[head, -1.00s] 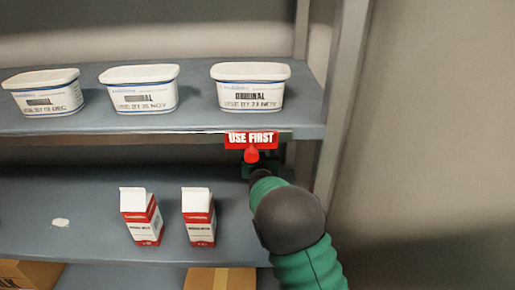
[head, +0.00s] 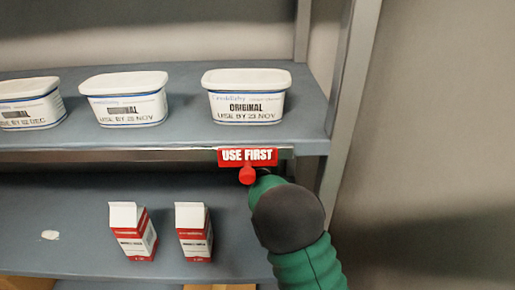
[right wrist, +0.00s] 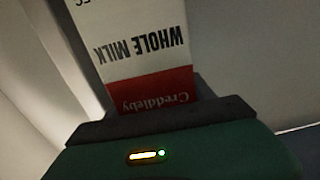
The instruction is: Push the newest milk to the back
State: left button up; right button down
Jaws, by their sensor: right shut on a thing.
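Two red-and-white milk cartons stand side by side on the lower shelf in the head view, the left carton (head: 133,232) turned a little and the right carton (head: 194,232) beside it. A third milk carton (right wrist: 148,45), labelled "WHOLE MILK", appears in the right wrist view, its lettering upside down. My right gripper (right wrist: 155,118) is shut on this carton. In the head view my right arm reaches to the lower shelf's right end, and its gripper and the held carton are hidden behind the arm and sign. The cartons' dates are not readable. My left gripper is not in view.
A red "USE FIRST" sign (head: 248,156) hangs from the upper shelf edge (head: 120,155), close to my arm. Three white tubs, including the right one (head: 246,98), stand above. A metal post (head: 350,100) bounds the right side. The lower shelf (head: 65,205) is mostly bare at left.

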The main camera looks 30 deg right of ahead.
jog(key=shift+a+r, duration=0.2)
jog(key=shift+a, duration=0.05)
jog(key=shift+a+f, duration=0.1)
jog(key=c, duration=0.7)
grip_release()
jog(key=shift+w, duration=0.1)
jog(key=o, duration=0.4)
jog(key=shift+d+f, duration=0.15)
jog(key=shift+d, duration=0.15)
jog(key=shift+a+f, duration=0.15)
jog(key=shift+s+a, duration=0.15)
jog(key=shift+s, duration=0.05)
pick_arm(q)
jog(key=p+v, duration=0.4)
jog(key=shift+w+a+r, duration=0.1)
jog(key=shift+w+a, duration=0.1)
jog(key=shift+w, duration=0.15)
pick_arm(e)
jog(key=v, duration=1.6)
jog(key=shift+s, duration=0.2)
